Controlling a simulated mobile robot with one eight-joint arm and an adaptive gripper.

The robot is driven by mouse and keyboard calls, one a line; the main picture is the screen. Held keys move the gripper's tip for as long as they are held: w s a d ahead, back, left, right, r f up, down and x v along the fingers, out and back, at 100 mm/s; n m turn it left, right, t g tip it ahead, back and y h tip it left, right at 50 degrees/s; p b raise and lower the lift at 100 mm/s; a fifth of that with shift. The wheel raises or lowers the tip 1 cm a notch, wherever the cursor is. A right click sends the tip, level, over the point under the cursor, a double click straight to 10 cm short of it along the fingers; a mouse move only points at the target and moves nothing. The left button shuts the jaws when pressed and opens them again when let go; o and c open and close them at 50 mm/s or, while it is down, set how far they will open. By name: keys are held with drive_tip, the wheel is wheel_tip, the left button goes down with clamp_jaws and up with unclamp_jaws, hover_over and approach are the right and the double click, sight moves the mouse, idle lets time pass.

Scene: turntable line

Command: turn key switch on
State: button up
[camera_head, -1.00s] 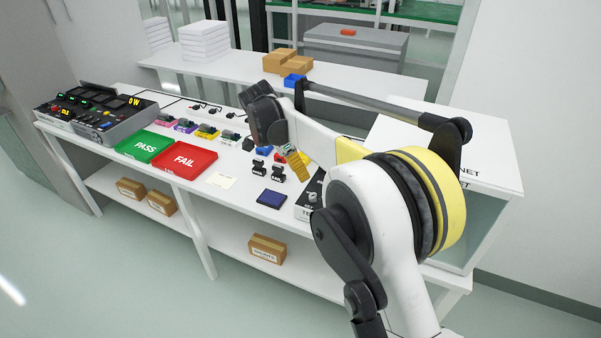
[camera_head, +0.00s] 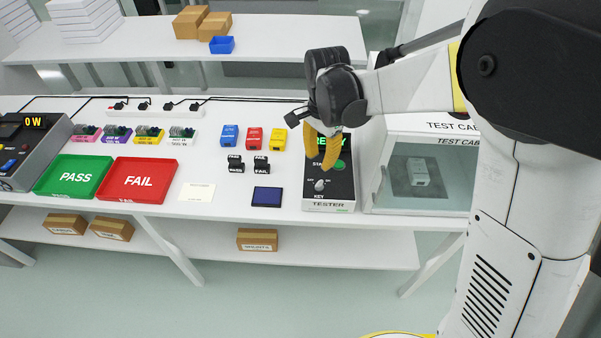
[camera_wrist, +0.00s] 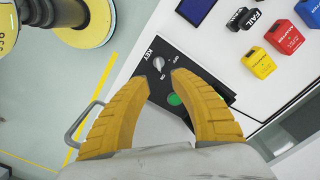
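The tester (camera_head: 329,186) is a dark-faced box on the table, with a green READY display, a round green START button (camera_head: 339,164) and a key switch (camera_head: 320,185) near its front edge, marked KEY. In the wrist view the key switch (camera_wrist: 159,64) is a small pale knob with OFF and ON marks; I cannot tell surely which mark it points to. My gripper (camera_head: 332,160), with yellow ribbed fingers, is above the tester's upper part and partly hides the display. In the wrist view my gripper (camera_wrist: 163,77) is open, its fingertips on either side of the knob, apparently empty.
Right of the tester stands a glass-fronted test cabinet (camera_head: 425,170) with a grey box inside. To the left lie a dark blue pad (camera_head: 267,196), blue, red and yellow adapters (camera_head: 253,137), a red FAIL tray (camera_head: 172,188) and a green PASS tray (camera_head: 103,188).

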sight(320, 181)
drive_tip(key=f+b, duration=0.3)
drive_tip(key=f, duration=0.7)
drive_tip(key=shift+d+f, duration=0.15)
drive_tip(key=shift+d, duration=0.05)
clamp_jaws()
